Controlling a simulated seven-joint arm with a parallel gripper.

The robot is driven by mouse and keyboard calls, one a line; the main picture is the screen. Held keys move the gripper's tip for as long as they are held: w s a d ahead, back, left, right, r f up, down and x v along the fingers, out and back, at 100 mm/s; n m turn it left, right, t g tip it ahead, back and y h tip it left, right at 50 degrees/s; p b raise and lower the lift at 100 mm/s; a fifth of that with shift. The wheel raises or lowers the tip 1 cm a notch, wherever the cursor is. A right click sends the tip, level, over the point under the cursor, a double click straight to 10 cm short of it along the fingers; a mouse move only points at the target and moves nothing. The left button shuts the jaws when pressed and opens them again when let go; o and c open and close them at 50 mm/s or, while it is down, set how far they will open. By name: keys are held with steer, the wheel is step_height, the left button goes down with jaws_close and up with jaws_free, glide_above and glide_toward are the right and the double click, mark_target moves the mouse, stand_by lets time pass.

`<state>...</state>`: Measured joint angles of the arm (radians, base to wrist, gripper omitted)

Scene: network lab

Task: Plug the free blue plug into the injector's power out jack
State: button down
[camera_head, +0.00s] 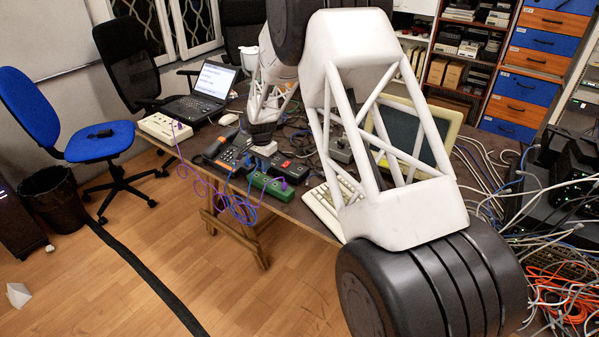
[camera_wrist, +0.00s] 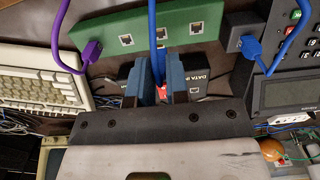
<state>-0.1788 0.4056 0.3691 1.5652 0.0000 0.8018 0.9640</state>
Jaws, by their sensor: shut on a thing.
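My gripper (camera_wrist: 159,88) is shut on the blue plug, which is mostly hidden between its two blue fingers. The plug's blue cable (camera_wrist: 154,45) rises between the fingers and passes over a green box (camera_wrist: 205,22). The fingers are over the dark injector (camera_wrist: 200,77), which bears pale "DATA" lettering and shows on both sides of them. A small red patch shows between the fingers. I cannot tell the power out jack apart or whether the plug touches it. In the head view my gripper (camera_head: 262,135) is low over the desk, beside the phone (camera_head: 228,150).
The green box has several square jacks. A purple plug (camera_wrist: 91,50) sits at its left, and another blue plug (camera_wrist: 250,46) is at the right near the phone. A beige keyboard (camera_wrist: 40,92) lies to the left. Loose cables cross the desk around the injector.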

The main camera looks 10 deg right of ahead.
steer(key=c, duration=1.8)
jaws_free()
jaws_close()
steer(key=shift+w+d+r, duration=0.1)
steer(key=shift+w+d, duration=0.15)
steer(key=shift+d, duration=0.4)
glide_toward(300, 171)
steer(key=w, duration=0.1)
steer(key=shift+w+d+r, duration=0.1)
steer(key=shift+w+r, duration=0.05)
steer(key=shift+r, duration=0.1)
steer(key=shift+f, duration=0.15)
steer(key=shift+f, duration=2.25)
